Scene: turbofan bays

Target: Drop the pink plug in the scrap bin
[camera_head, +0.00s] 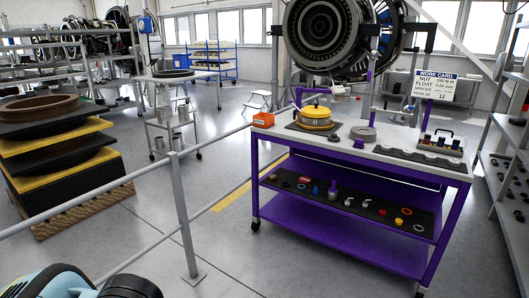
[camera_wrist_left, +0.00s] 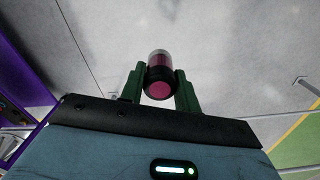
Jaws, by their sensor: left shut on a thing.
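The pink plug (camera_wrist_left: 160,89) is a short cylinder with a dark band and a pinkish, glossy far end. It sits between the green fingers of my left gripper (camera_wrist_left: 160,73), which is shut on it, with grey floor behind. In the head view, only a teal and black part of my own arm shows at the bottom left; the plug and the gripper fingers are out of that view. My right gripper is in neither view. I cannot pick out a scrap bin in either view.
A grey railing (camera_head: 180,215) crosses the left. Stacked black and yellow slabs (camera_head: 60,165) stand behind it.

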